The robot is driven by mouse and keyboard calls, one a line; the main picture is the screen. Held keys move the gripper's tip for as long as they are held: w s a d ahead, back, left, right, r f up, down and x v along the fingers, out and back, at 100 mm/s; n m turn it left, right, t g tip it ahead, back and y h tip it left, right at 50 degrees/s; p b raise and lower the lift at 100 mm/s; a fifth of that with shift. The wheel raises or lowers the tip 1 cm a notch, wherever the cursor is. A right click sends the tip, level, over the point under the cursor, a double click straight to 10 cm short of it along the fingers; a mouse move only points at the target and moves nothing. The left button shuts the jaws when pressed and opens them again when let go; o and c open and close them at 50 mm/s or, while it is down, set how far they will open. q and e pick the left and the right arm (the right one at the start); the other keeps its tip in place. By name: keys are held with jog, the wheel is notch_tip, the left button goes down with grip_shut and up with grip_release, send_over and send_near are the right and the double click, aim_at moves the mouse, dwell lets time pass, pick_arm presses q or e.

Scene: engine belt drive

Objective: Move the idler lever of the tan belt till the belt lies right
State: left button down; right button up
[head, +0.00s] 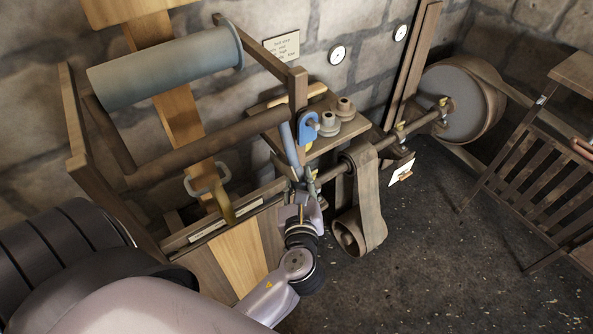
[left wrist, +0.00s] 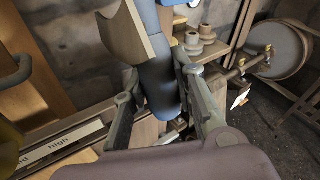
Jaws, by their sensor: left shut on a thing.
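My left gripper (head: 297,187) is shut on a blue-grey lever (head: 289,147) at the right end of the machine's wooden frame. In the left wrist view the lever (left wrist: 160,85) stands between the two fingers (left wrist: 157,86). A broad tan strip (head: 168,95), which looks like the tan belt, runs up behind the rollers. A brown belt loop (head: 368,200) hangs from the shaft on the right. I cannot tell how the lever's idler bears on either belt. My right gripper is not in view.
A large blue-grey roller (head: 170,66) lies above a brown roller (head: 205,145). A label strip reading "high" (left wrist: 58,142) lies along the frame.

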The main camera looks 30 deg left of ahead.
pick_arm(q)
jog(key=c, duration=1.3)
grip_release()
jog(key=v, duration=1.2)
